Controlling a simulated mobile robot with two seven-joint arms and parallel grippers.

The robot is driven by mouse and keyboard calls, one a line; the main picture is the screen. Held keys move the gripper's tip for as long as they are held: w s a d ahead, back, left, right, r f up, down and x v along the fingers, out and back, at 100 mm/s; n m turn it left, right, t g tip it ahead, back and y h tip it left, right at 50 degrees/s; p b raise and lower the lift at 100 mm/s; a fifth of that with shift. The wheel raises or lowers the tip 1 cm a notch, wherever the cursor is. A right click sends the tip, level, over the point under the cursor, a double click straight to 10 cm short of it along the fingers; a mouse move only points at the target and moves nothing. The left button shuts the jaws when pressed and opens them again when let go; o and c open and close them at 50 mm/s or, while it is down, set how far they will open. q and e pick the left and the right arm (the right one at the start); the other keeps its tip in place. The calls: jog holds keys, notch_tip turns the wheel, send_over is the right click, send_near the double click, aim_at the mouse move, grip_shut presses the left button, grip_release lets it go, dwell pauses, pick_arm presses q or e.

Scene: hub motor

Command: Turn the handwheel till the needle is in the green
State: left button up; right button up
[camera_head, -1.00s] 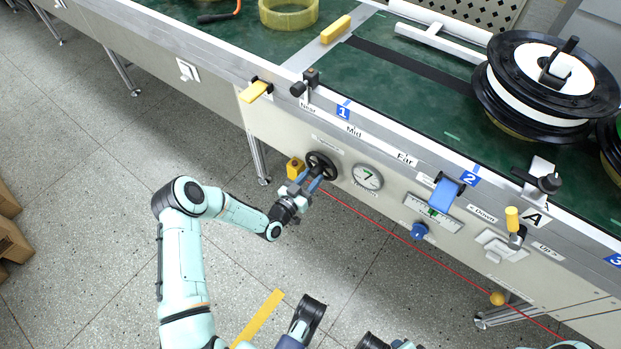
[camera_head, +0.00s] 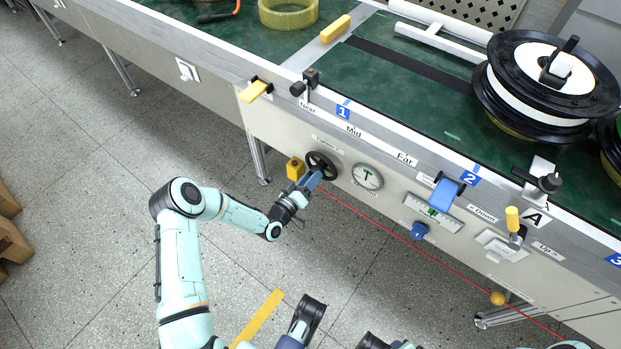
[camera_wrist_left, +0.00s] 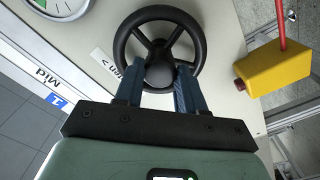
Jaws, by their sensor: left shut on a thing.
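The black spoked handwheel (camera_head: 321,166) is on the front panel of the bench, left of the round white gauge (camera_head: 367,177). My left gripper (camera_head: 315,179) is at the wheel. In the left wrist view, its two blue fingers (camera_wrist_left: 160,88) lie over the lower part of the handwheel (camera_wrist_left: 196,28), below the hub, shut on it; they hide part of the rim. The gauge's dark needle points roughly toward the top of the dial, near a small green mark; the exact reading is too small to tell. The left wrist view shows only the edge of the gauge (camera_wrist_left: 70,6).
A yellow box (camera_head: 295,168) with a red button sits just left of the handwheel and shows large in the wrist view (camera_wrist_left: 275,70). A blue knob (camera_head: 419,231) is further right.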

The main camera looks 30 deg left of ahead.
pick_arm(q)
jog(key=shift+s+f, duration=0.1)
jog(key=shift+f, duration=0.05)
dwell(0.3)
jog(key=o, duration=1.1)
jog(key=shift+c, duration=0.2)
jog(key=s+a+p, duration=0.1)
jog(key=s+p, duration=0.2)
jog(key=s, duration=1)
jog(key=shift+s, duration=0.15)
pick_arm(e)
jog(key=shift+y, duration=0.3)
jog(key=r, duration=0.1)
jog(key=a+r, duration=0.1)
jog(key=r, duration=0.2)
jog(key=shift+s+a, duration=0.35)
jog(key=shift+a, duration=0.05)
